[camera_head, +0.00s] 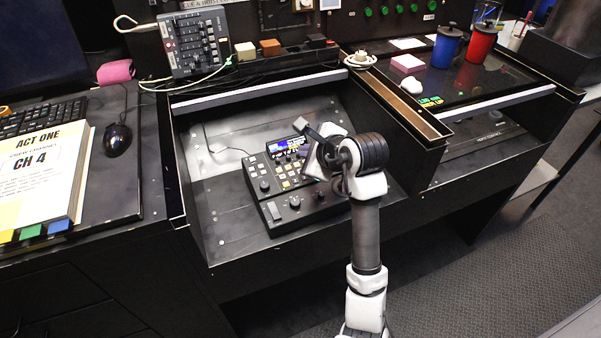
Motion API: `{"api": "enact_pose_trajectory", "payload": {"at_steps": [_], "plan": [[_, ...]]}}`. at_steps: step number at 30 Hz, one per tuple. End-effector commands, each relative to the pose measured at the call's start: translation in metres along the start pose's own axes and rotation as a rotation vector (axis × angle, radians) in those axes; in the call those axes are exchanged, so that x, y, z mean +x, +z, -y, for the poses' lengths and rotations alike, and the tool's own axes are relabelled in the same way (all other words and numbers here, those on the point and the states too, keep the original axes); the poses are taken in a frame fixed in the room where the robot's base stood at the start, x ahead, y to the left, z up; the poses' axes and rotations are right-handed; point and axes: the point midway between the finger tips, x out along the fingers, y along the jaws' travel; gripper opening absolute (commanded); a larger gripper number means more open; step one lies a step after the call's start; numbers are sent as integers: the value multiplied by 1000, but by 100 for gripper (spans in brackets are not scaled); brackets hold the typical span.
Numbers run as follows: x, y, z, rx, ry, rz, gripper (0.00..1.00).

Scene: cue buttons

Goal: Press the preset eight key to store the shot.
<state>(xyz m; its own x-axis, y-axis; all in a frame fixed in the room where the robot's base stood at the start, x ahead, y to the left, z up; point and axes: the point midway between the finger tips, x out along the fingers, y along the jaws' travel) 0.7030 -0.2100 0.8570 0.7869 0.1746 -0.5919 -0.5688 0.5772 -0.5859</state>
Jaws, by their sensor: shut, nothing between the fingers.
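A dark control panel (268,192) with a small lit screen, rows of small keys, knobs and a lever sits in the recessed desk bay. Some keys near its middle glow yellowish. My gripper (308,135) is over the panel's right side, close to the screen, and is shut and empty. My gripper and wrist hide the right part of the panel. The key labels are too small to read, so I cannot tell which one is preset eight. I cannot tell whether the fingers touch the panel.
A mixer (193,45) stands behind. A binder (40,172), mouse (118,138) and keyboard (40,118) lie left. A blue mug (446,47) and red mug (480,44) stand right.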

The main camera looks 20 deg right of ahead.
Motion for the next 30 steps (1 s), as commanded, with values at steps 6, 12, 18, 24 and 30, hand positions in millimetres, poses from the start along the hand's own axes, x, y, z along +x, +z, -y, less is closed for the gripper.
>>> {"api": "enact_pose_trajectory", "payload": {"at_steps": [6,12,18,24,30], "plan": [[24,-18,-18,-2,-1,0,0],[29,-21,-21,-1,0,0,0],[29,-21,-20,-1,0,0,0],[29,-21,-20,0,0,0,0],[29,-21,-20,0,-1,0,0]]}}
